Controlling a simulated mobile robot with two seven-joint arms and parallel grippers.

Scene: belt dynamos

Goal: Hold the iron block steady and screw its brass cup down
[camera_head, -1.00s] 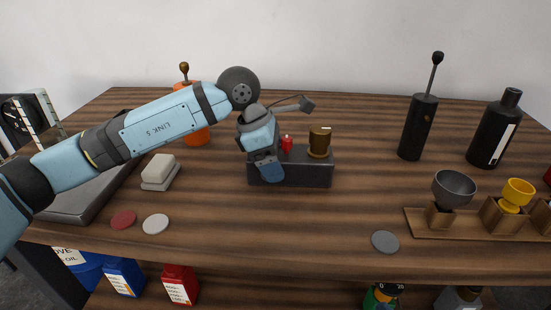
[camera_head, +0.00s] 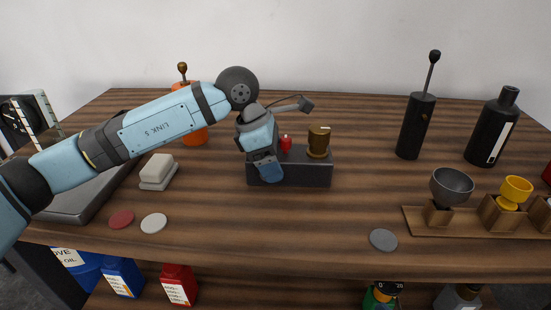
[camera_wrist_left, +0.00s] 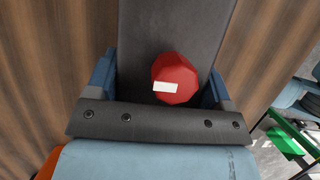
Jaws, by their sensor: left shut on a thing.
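The dark iron block (camera_head: 305,174) lies on the wooden bench in the middle of the head view. The brass cup (camera_head: 319,142) stands upright on its right part, with a small pale mark near its top. A red knob (camera_head: 286,143) stands on the block left of the cup. My left gripper (camera_head: 268,172) is shut on the block's left part. In the left wrist view its blue fingers (camera_wrist_left: 161,84) sit on either side of the block (camera_wrist_left: 170,28), with the faceted red knob (camera_wrist_left: 176,77) between them. The cup is not in the wrist view. My right gripper is in neither view.
A tall black lever tool (camera_head: 417,125) and a black bottle (camera_head: 494,128) stand at right. A wooden rack (camera_head: 463,223) holds a grey bowl (camera_head: 452,186) and a yellow cup (camera_head: 516,190). A grey disc (camera_head: 383,240) lies in front. Bench right of the block is clear.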

